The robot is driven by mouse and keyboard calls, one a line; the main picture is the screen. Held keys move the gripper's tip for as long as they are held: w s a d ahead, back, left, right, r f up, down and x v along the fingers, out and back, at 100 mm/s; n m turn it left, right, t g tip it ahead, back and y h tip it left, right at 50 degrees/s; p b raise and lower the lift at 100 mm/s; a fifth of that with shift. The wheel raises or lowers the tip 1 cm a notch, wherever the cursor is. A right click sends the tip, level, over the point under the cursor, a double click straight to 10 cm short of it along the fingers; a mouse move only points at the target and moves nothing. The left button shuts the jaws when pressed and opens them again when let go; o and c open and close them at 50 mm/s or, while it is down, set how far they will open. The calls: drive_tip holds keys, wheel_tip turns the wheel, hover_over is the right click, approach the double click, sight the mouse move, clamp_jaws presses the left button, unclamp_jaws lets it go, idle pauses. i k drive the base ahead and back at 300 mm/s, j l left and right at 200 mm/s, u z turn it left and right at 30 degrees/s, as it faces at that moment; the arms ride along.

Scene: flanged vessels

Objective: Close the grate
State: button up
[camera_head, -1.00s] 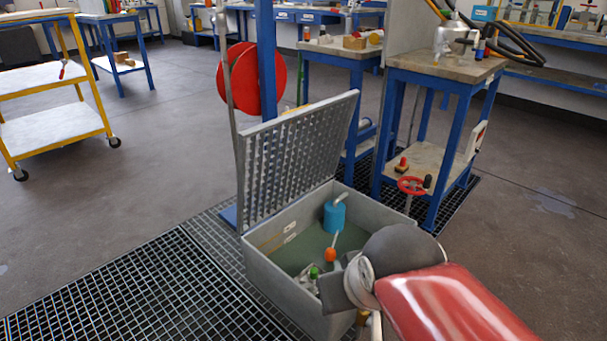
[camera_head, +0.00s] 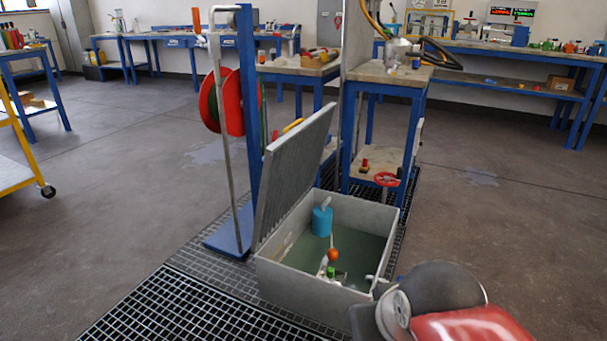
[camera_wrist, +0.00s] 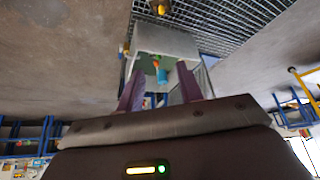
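The grate (camera_head: 293,177) is a grey perforated panel standing raised along the left edge of a grey open box (camera_head: 277,278). It is steeply tilted, and I see it nearly edge-on in the head view. The box's opening is uncovered, and it also shows in the wrist view (camera_wrist: 150,40). My gripper (camera_wrist: 160,68) shows in the wrist view with its two purplish fingers spread and nothing between them. The box lies beyond the fingertips, apart from them. In the head view my arm is at the lower right, and the gripper itself is out of sight.
Inside the box are a blue cylinder (camera_head: 322,222) and an orange ball (camera_head: 333,255). A blue post (camera_head: 248,110) with a red reel (camera_head: 232,102) stands behind the grate. A blue-legged bench (camera_head: 381,72) stands behind the box. Open floor (camera_head: 490,230) lies to the right.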

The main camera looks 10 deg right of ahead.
sight(291, 163)
drive_tip(key=i+j+z, duration=0.3)
drive_tip(key=j, duration=0.35)
drive_tip(key=j+z, duration=0.3)
drive_tip(key=j, duration=0.35)
drive_tip(key=j+z, duration=0.3)
drive_tip(key=j, duration=0.4)
